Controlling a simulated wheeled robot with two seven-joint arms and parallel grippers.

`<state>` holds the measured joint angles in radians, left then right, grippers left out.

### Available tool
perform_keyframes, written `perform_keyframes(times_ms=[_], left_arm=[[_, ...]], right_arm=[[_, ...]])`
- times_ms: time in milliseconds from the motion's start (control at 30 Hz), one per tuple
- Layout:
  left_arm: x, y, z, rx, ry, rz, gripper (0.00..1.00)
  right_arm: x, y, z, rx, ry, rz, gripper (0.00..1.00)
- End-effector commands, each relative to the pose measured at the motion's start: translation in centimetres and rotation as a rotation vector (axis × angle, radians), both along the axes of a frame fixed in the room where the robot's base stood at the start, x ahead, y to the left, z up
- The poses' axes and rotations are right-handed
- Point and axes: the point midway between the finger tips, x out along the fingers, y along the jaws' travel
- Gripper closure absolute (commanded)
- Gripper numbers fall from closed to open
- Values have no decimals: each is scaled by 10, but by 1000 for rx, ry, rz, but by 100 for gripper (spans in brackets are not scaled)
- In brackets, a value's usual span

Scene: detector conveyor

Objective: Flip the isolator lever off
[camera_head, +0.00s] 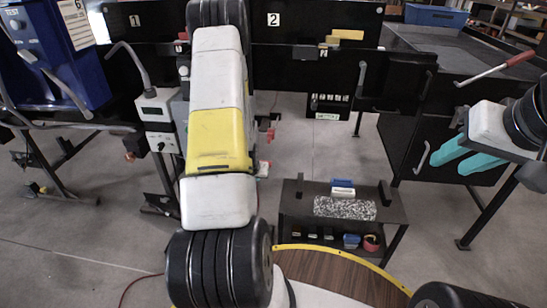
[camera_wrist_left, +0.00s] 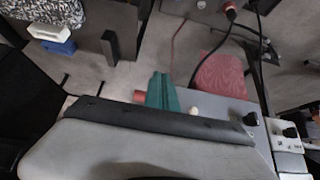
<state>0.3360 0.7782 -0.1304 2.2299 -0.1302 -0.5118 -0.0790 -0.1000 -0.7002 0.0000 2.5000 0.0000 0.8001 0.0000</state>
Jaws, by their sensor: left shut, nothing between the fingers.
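My left gripper (camera_wrist_left: 163,92) shows in the left wrist view with its teal fingers together and nothing between them. A red round part (camera_wrist_left: 139,97) shows just left of the fingers, and a grey box (camera_wrist_left: 225,107) with a black knob lies to their right. I cannot tell whether the fingers touch either. In the head view my left arm hides this gripper. I cannot clearly make out the isolator lever. A metal rod with a red grip (camera_head: 518,59) shows at the upper right of the head view. My right gripper (camera_head: 449,163) has its teal fingers apart and empty.
A white box (camera_head: 157,110) with a socket stands left of my left arm. A blue machine (camera_head: 65,55) is at the far left. A low black table (camera_head: 392,208) holds a speckled block (camera_head: 344,208). A red pad (camera_wrist_left: 222,75) lies beyond the left fingers. Grey floor is open between.

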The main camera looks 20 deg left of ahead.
Motion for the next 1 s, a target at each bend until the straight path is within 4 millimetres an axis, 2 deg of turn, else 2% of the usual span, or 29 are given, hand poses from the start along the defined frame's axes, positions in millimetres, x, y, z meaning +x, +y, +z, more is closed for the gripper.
perform_keyframes(times_ms=[200, 333, 867, 1000], left_arm=[[-35, -8, -1, 0, 3, 1, 100], [-46, -10, -1, 1, 1, 1, 100], [-50, -11, -1, 1, 0, -1, 100], [-45, -14, 10, 0, -5, -5, 100]], right_arm=[[0, 0, 0, 0, 0, 0, 64], [0, 0, 0, 0, 0, 0, 64], [0, 0, 0, 0, 0, 0, 64], [0, 0, 0, 0, 0, 0, 64]])
